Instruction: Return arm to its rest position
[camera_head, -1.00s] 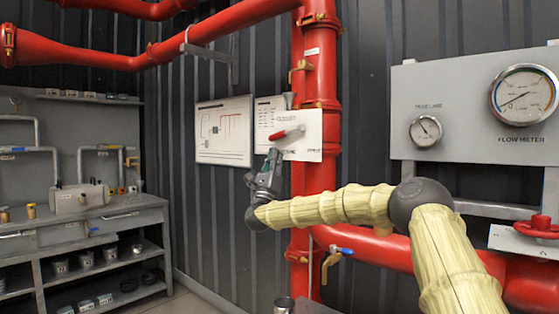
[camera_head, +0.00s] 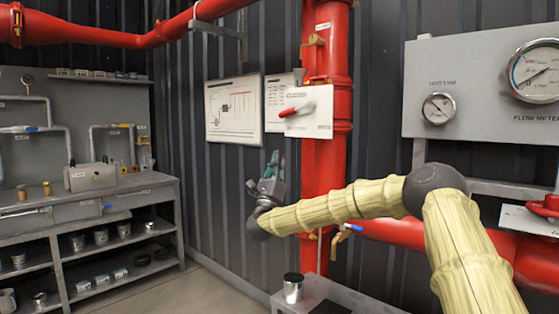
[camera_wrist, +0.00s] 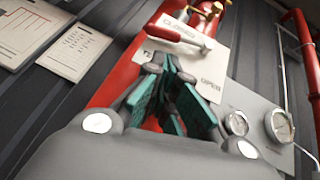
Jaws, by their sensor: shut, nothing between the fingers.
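My gripper (camera_head: 273,158) is shut and empty, pointing up below and left of the white valve plate (camera_head: 318,124) on the red vertical pipe (camera_head: 324,170). Its teal-padded fingers (camera_wrist: 168,62) also show in the wrist view. The red lever (camera_head: 297,110) on the plate points left and slightly down in the head view. In the wrist view the lever (camera_wrist: 178,33) lies between the words "CLOSED" and "OPEN", beyond the fingertips. The gripper looks apart from the lever. My yellow-sleeved arm reaches in from the lower right, bent at a dark elbow.
A grey workbench with shelves (camera_head: 110,212) stands at the left. A low grey table with a metal can (camera_head: 293,287) is below my arm. A gauge panel (camera_head: 470,95) and a red horizontal pipe (camera_head: 400,240) are at the right. Floor shows between bench and table.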

